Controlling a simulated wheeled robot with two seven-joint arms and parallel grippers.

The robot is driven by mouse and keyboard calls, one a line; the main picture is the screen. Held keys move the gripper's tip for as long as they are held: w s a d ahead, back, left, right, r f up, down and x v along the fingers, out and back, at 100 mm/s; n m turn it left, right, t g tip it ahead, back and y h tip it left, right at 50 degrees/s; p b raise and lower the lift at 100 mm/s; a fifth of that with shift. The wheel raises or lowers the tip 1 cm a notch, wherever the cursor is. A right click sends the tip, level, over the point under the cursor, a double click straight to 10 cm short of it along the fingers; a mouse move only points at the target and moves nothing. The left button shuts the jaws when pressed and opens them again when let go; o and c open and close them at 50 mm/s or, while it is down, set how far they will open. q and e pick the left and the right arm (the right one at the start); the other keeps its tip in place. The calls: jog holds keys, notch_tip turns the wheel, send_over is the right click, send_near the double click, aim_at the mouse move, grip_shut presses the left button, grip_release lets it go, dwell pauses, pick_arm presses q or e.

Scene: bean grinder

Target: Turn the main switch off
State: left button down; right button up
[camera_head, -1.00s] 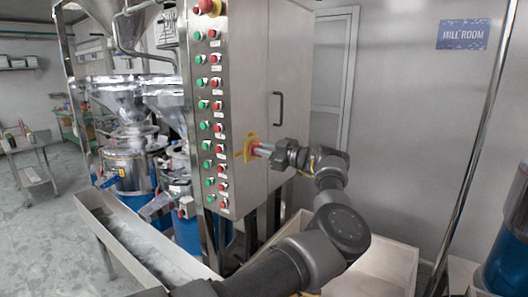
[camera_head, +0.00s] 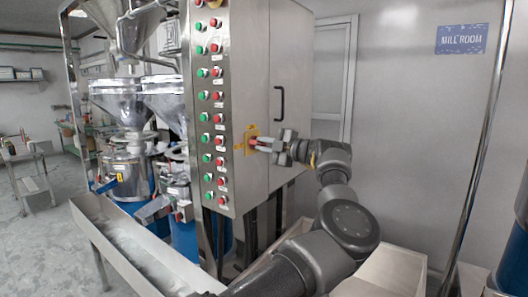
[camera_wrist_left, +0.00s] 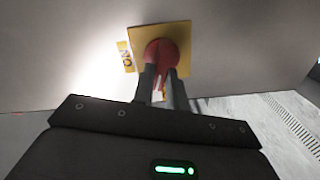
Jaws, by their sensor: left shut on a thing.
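The main switch is a red knob (camera_head: 253,142) on a yellow plate (camera_head: 251,131), on the side of the steel control cabinet (camera_head: 250,60). In the left wrist view the round red knob (camera_wrist_left: 160,52) sits in front of the square yellow plate (camera_wrist_left: 181,33), and a yellow label reading "ON" (camera_wrist_left: 125,57) is beside it. My left gripper (camera_head: 262,143) is shut on the knob. Its two fingertips (camera_wrist_left: 160,75) reach the knob and cover its lower part. My right gripper is in neither view.
Rows of green and red buttons (camera_head: 210,122) run down the cabinet's front face, left of the switch. A door handle (camera_head: 280,103) is on the side face. Mill machines (camera_head: 125,165) and a metal trough (camera_head: 135,250) stand to the left.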

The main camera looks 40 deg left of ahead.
pick_arm(q)
jog(key=shift+f+n+b, duration=0.15)
jog(key=shift+n+b, duration=0.3)
jog(key=shift+n, duration=0.5)
jog(key=shift+f+n+b, duration=0.1)
jog(key=shift+n+b, duration=0.35)
jog(key=shift+n, duration=0.5)
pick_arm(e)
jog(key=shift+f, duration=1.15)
pick_arm(q)
jog(key=c, duration=1.4)
grip_release()
